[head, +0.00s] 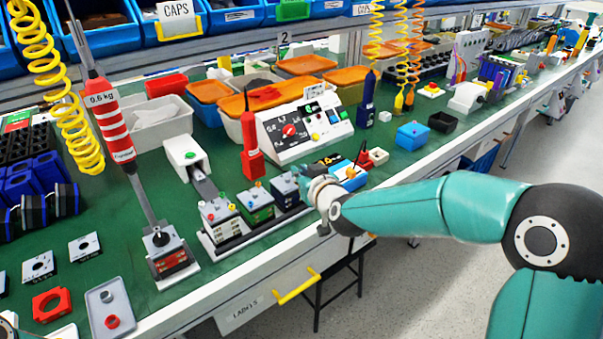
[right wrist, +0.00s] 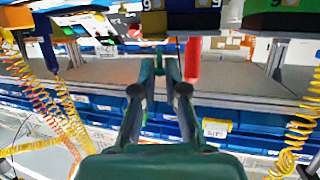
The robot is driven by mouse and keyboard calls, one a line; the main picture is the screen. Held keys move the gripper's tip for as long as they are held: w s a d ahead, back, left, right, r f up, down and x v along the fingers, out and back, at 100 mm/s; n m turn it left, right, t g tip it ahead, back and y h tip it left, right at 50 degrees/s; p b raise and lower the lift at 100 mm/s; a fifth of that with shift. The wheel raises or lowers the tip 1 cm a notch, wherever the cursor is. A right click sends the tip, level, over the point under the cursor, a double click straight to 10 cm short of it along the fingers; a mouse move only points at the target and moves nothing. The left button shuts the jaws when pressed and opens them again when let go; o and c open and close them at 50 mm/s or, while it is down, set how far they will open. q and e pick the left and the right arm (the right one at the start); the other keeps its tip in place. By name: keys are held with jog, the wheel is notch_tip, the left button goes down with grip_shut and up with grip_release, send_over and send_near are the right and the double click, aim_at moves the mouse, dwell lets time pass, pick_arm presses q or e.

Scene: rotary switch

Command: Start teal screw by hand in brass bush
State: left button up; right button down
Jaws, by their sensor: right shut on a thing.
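My right gripper (right wrist: 165,72) reaches in at the centre of the right wrist view, its two dark green fingers close together at the tips. A small teal piece (right wrist: 160,62), apparently the teal screw, is between the tips; the fingers hide most of it. In the head view my right gripper (head: 320,188) is at the right end of the row of switch blocks, its fingertips largely hidden by the wrist. A brass-coloured part (right wrist: 153,24), possibly the brass bush, is just beyond the tips, apparently apart from them.
Switch blocks (head: 256,203) stand in a row on the green bench, left of my right gripper. A white control box (head: 305,125) and orange-lidded bins (head: 208,92) stand behind. A blue box (head: 412,136) stands at the right.

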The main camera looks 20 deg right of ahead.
jog(key=shift+f+b, duration=0.8)
jog(key=shift+f, duration=0.1)
jog(key=c, duration=1.1)
grip_release()
jog(key=shift+c, duration=0.2)
jog(key=v, duration=1.2)
